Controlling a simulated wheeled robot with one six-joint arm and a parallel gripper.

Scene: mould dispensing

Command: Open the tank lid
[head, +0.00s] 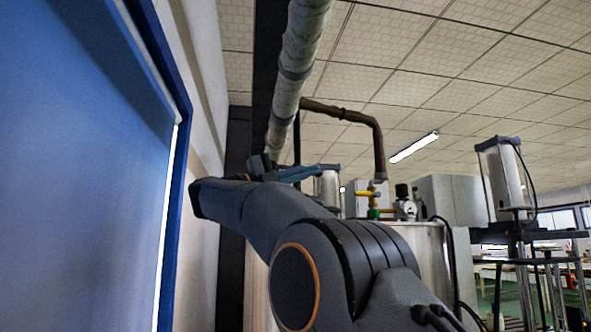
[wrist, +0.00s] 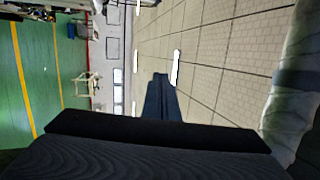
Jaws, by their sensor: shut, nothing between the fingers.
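A silver metal tank (head: 425,245) stands behind my arm in the head view, its lower part hidden by the arm. Yellow and green valve fittings (head: 373,205) and a small gauge sit at its top. I cannot make out the lid itself. My gripper (head: 322,168) is raised in front of and left of the fittings, apart from them as far as I can tell. In the wrist view my gripper (wrist: 160,78) is shut and empty, with no tank or lid visible.
A thick wrapped pipe (head: 297,65) runs up to the ceiling above my gripper. A brown bent pipe (head: 378,140) goes down towards the fittings. A blue door-like panel (head: 80,170) fills the left. A machine with a metal cylinder (head: 503,180) stands at right.

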